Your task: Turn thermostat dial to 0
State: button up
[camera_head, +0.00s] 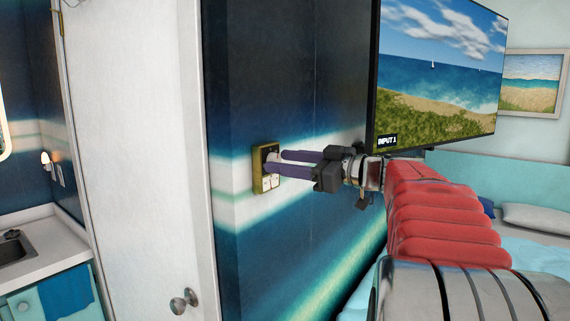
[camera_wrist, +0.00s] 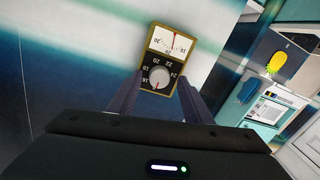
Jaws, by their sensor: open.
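The thermostat is a small gold-framed box on the blue and white wall, seen in the head view (camera_head: 258,181) left of the television. In the wrist view the thermostat (camera_wrist: 150,54) shows a white gauge with a red needle (camera_wrist: 175,40) above a black face with numbers. Its round pale dial (camera_wrist: 159,77) sits in that black face. My gripper (camera_head: 270,161) is open, its two purple fingers reaching to the thermostat's face. In the wrist view my gripper (camera_wrist: 163,88) has one finger on each side of the dial; I cannot tell whether they touch it.
A television (camera_head: 440,75) hangs close above and right of my arm. A white door (camera_head: 135,170) with a round knob (camera_head: 184,301) stands left of the wall. A bed (camera_head: 530,240) is at the right, and a sink counter (camera_head: 40,245) is at the left.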

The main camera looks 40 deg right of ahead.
jog(key=shift+s, duration=0.1)
jog(key=v, duration=1.3)
jog(key=shift+s, duration=0.25)
jog(key=shift+d, duration=0.1)
jog(key=w+a+f+m+g, duration=0.2)
jog(key=a+f+g, duration=0.2)
jog(key=a+f, duration=0.55)
jog(key=w+a+f+m+g, duration=0.1)
jog(key=a+f+g, duration=0.4)
jog(key=a, duration=0.7)
jog(key=s+a+f+m+g+h, duration=0.1)
jog(key=s+a+f+m+h, duration=0.1)
jog(key=s+a+f, duration=0.3)
jog(key=s+a+f+m+h, duration=0.2)
jog(key=s+a+f+h, duration=0.2)
jog(key=s+f, duration=0.3)
notch_tip(320, 180, down, 5)
jog(key=shift+s+a+r+g+h, duration=0.1)
jog(key=shift+s+a+g+h, duration=0.1)
jog(key=shift+a+g+h, duration=0.25)
